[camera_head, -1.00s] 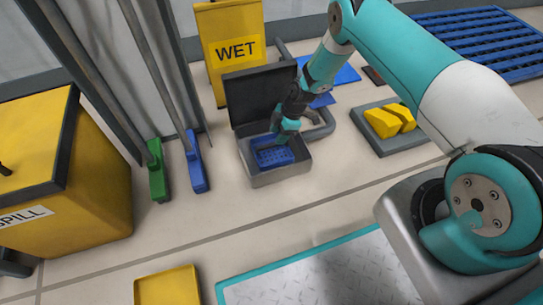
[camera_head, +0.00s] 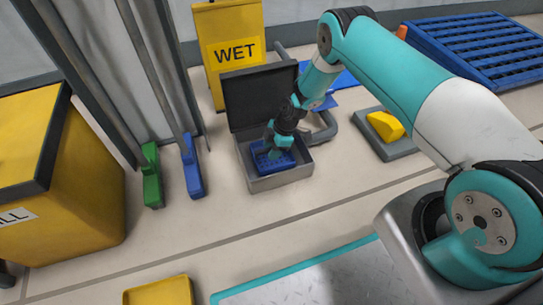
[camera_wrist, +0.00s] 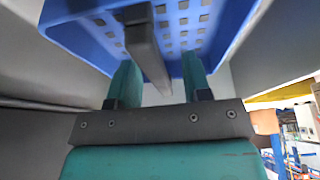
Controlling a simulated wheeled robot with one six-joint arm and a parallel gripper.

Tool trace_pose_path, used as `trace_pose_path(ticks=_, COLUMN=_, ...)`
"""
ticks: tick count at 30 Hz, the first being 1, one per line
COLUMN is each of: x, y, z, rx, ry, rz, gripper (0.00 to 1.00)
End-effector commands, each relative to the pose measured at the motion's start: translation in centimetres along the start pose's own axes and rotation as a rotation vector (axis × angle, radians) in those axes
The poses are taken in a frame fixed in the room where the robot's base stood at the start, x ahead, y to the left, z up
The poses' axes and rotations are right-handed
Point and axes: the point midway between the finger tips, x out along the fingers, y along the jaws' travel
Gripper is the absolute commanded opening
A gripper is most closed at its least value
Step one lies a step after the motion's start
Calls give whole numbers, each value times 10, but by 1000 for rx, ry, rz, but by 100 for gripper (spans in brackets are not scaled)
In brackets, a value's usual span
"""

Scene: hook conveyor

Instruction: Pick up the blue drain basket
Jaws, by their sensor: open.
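The blue drain basket (camera_head: 264,165) sits inside a grey metal box (camera_head: 278,182) whose dark lid (camera_head: 258,95) stands open behind it. My gripper (camera_head: 276,150) is down in the box, directly over the basket, and hides part of it. In the wrist view the basket's perforated blue floor (camera_wrist: 200,25) and sides fill the top. A dark grey bar, which looks like the basket's handle (camera_wrist: 148,55), runs between my two teal fingers. My gripper (camera_wrist: 160,68) is open, with a finger on either side of the bar and gaps visible.
A yellow WET sign (camera_head: 230,52) stands behind the box. Green (camera_head: 152,176) and blue (camera_head: 192,168) long-handled tools stand to its left, near a yellow spill bin (camera_head: 80,190). A grey tray (camera_head: 390,147) with yellow pieces lies to the right. Floor in front of the box is clear.

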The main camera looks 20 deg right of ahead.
Motion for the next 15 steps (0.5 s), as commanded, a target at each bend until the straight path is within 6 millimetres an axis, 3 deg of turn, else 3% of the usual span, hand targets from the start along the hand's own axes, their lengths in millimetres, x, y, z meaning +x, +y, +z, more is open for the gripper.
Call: trace_pose_path(ticks=15, x=4, y=0, z=2, rx=0, ry=0, rz=0, gripper=45)
